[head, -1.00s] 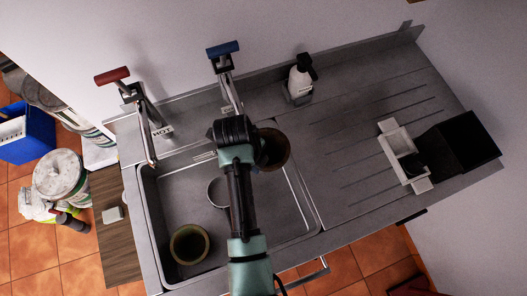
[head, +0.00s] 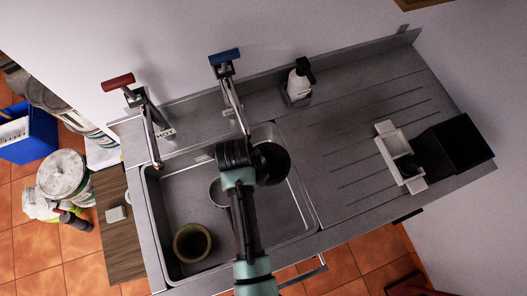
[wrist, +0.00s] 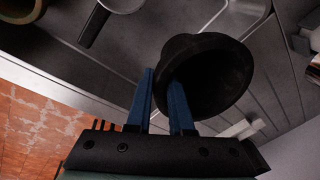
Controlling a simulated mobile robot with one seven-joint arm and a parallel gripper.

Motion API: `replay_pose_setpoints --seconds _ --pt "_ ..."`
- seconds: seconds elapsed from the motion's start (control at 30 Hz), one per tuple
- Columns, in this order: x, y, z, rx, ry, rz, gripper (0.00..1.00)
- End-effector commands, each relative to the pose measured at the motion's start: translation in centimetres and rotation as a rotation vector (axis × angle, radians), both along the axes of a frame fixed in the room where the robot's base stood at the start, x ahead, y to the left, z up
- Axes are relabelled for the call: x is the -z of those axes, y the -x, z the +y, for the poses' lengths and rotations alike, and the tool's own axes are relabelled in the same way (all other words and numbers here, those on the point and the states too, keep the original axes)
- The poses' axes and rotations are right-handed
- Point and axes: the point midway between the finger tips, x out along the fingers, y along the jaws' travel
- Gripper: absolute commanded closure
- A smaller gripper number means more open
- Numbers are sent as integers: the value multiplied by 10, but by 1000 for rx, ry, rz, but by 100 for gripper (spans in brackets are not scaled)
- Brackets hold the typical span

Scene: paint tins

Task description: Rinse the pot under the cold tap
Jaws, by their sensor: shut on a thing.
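My gripper (wrist: 163,105) is shut on the rim of a dark round pot (wrist: 222,65), whose shadowed inside faces the wrist camera. In the head view the pot (head: 275,163) is at the right end of my wrist, over the sink's (head: 301,205) back right part. The blue-handled tap (head: 225,62) stands behind the sink. Its spout reaches forward to just behind and left of the pot; no water shows clearly. The red-handled tap (head: 119,83), labelled HOT, stands further left. My wrist hides the fingers in the head view.
A second, brownish pot (head: 192,243) stands in the sink's front left. A small round pan (head: 217,192) lies behind it, partly hidden by my arm. A spray bottle (head: 299,80) stands behind the drainboard. A white holder (head: 398,155) and black box (head: 457,148) stand at right.

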Motion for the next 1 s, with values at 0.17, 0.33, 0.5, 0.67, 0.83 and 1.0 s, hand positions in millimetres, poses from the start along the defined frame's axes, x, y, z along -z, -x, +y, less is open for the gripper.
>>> replay_pose_setpoints --seconds 0.17,0.33,0.5,0.67,0.83,1.0 --pt "-2 15 -5 1 1 0 100" --pt "-2 27 -9 1 1 0 100" --pt "-2 39 -13 0 0 0 100" --pt "-1 43 -14 0 -2 -1 100" --pt "0 43 -14 0 -1 -2 100" --pt "0 43 -14 0 0 -1 100"
